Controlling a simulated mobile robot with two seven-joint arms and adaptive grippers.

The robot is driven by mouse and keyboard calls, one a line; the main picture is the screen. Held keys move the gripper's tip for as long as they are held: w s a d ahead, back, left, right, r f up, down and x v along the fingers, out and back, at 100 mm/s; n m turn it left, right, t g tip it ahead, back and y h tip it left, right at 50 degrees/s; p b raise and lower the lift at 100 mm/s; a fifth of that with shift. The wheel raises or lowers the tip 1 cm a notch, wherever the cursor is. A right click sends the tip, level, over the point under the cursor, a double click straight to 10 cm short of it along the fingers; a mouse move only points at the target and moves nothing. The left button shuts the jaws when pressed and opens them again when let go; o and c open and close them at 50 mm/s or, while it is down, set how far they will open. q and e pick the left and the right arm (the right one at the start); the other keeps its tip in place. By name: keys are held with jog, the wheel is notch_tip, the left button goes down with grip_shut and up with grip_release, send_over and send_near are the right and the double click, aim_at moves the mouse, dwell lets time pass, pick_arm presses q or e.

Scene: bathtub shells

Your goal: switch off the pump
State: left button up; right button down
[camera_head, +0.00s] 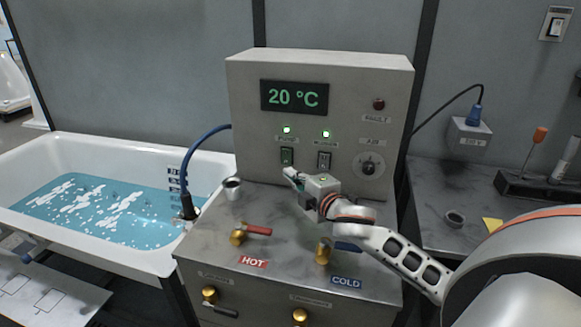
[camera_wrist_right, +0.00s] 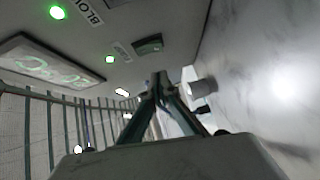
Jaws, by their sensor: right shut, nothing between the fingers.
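The control panel (camera_head: 245,110) stands upright behind the marble-look counter. The pump switch (camera_head: 287,156) is a dark green rocker on its lower left, under a lit green lamp (camera_head: 287,130). The switch also shows in the right wrist view (camera_wrist_right: 147,45). My right gripper (camera_head: 289,174) is shut and empty, with its fingertips just below the pump switch in the head view. In the wrist view the closed fingertips (camera_wrist_right: 160,80) point toward the panel, below the switch; I cannot tell whether they touch the panel. My left gripper is not in view.
The blower switch (camera_head: 324,160) sits close right of the pump switch, with a dial (camera_head: 368,167) beyond it. A metal cup (camera_head: 232,188), a red-handled hot valve (camera_head: 240,235) and a cold valve (camera_head: 324,252) are on the counter. The bathtub (camera_head: 120,255) is at left.

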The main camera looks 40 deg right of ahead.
aim_at(286, 161)
jog(key=shift+w+d+f, duration=0.15)
jog(key=shift+w+d, duration=0.4)
jog(key=shift+w, duration=0.3)
jog(key=shift+w+d+f, duration=0.1)
jog(key=shift+w+d, duration=0.4)
jog(key=shift+w, duration=0.4)
jog(key=shift+w+d+f, duration=0.15)
jog(key=shift+w+d, duration=0.4)
jog(key=shift+w, duration=0.3)
jog(key=shift+w+d+f+n+t+b, duration=0.25)
jog(key=shift+f+b, duration=0.2)
jog(key=shift+b, duration=0.5)
jog(key=shift+s+r, duration=0.1)
jog(key=shift+r, duration=0.3)
jog(key=s+a, duration=0.1)
jog(key=s, duration=1.1)
jog(key=shift+r, duration=0.1)
